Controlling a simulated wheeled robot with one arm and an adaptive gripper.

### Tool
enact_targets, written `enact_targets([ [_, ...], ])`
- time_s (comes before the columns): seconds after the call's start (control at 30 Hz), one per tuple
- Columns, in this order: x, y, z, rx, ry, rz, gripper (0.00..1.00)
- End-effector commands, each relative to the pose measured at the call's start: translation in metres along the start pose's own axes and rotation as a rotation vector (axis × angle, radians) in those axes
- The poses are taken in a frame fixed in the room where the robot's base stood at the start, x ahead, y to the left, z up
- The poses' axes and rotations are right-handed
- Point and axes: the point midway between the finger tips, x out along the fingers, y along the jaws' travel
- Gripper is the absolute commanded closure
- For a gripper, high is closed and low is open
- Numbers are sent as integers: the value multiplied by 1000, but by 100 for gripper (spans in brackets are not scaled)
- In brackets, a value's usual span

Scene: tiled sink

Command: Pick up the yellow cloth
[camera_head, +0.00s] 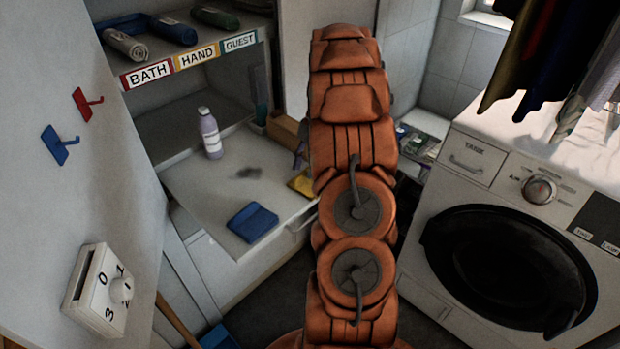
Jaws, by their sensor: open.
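The yellow cloth (302,184) lies at the right front part of the light counter top (190,185). Its right side is hidden behind my orange arm, so only a small part shows. A folded blue cloth (252,222) lies at the counter's front edge, left of and nearer than the yellow one. My arm stands upright in the middle of the picture. I cannot make out my gripper or its fingertips.
A pale bottle (210,133) and a dark stain (248,172) are on the counter. Shelves labelled BATH, HAND and GUEST hold rolled towels (125,44). A washing machine (465,135) stands right, under hanging clothes (550,55). Red (84,103) and blue (58,146) hooks are left.

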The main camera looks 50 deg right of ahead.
Motion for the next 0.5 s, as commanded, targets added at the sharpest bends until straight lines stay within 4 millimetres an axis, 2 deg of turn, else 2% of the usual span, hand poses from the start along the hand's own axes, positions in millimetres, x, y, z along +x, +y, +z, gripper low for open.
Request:
enact_targets([
  [0.27, 3, 0, 0, 1, 0, 1, 60],
  [0.5, 2, 0, 0, 1, 0, 1, 85],
])
